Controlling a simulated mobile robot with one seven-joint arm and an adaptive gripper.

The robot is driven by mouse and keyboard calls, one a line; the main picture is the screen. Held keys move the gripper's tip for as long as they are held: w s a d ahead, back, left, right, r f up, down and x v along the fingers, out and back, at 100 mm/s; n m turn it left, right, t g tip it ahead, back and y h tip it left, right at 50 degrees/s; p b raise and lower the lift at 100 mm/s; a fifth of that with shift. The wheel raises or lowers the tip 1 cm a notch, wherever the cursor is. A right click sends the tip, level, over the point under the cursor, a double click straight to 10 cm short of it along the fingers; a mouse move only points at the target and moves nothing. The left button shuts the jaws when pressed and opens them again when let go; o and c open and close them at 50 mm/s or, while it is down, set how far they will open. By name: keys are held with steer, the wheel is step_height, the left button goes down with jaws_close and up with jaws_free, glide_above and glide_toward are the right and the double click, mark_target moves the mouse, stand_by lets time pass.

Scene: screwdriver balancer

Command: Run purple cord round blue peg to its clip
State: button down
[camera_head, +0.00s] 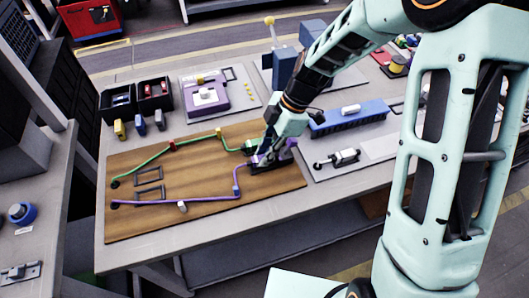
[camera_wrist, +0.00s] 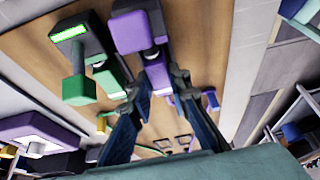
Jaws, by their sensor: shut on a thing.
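The purple cord (camera_head: 150,202) runs from a dark anchor at the left of the wooden board, past a pale peg (camera_head: 182,207), to the blue peg (camera_head: 236,189). It bends there and rises towards my gripper (camera_head: 262,156). In the wrist view my gripper (camera_wrist: 160,92) is closed on the purple cord's end piece (camera_wrist: 157,74). That piece is at or very near the purple clip (camera_wrist: 131,31); whether it is seated I cannot tell. In the head view my gripper partly hides the clip at the board's right end.
A green cord (camera_head: 144,160) runs past a red peg (camera_head: 172,143) and a yellow peg (camera_head: 218,132) to a green clip (camera_wrist: 75,38) beside the purple one. A blue rack (camera_head: 350,117) and a small metal part (camera_head: 337,158) lie right of the board.

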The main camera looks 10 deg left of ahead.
steer(key=shift+f+b, duration=0.55)
stand_by(0.4)
steer(key=c, duration=1.7)
jaws_free()
steer(key=shift+c, duration=0.2)
steer(key=v, duration=1.2)
steer(key=shift+a, duration=0.1)
